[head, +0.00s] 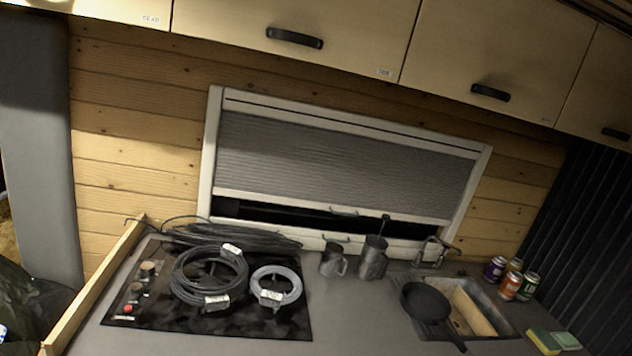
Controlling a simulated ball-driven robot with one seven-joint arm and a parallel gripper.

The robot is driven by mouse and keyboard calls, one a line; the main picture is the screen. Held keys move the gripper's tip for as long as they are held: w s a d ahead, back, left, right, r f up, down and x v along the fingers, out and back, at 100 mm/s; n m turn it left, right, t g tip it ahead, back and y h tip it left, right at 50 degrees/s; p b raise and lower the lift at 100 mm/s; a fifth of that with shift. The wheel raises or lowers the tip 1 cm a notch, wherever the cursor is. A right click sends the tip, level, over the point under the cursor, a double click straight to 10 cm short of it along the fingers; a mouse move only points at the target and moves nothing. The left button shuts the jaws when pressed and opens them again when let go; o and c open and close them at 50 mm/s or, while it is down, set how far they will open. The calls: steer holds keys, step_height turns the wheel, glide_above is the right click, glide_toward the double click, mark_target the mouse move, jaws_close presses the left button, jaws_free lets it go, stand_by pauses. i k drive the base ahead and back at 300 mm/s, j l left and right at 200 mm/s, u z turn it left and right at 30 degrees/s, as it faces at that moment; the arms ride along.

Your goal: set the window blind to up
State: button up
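The window blind (340,160) is a grey pleated sheet in a white window frame (209,150) on the wooden wall. It hangs from the top of the frame and covers most of the window. Its pale bottom rail (280,202) carries a small handle (344,211). Below the rail, a dark strip of uncovered window (270,214) shows above the frame's lower edge. A second small handle sits near the frame's bottom. My gripper is not in view.
Overhead cabinets (450,60) with black handles run above the window. The counter below holds a cooktop with coiled cables (210,275), metal mugs (333,262), a sink with a black pan (425,302), several cans (510,285) and sponges (545,340). Mugs and tap stand close below the window.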

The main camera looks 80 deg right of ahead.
mark_target(267, 159)
steer(key=z, duration=2.5)
steer(key=i+l+u, duration=0.1)
steer(key=i+u, duration=0.25)
steer(key=i+l+u, duration=0.3)
steer(key=i, duration=0.15)
steer(key=i+l+u, duration=0.2)
steer(key=i+u, duration=0.15)
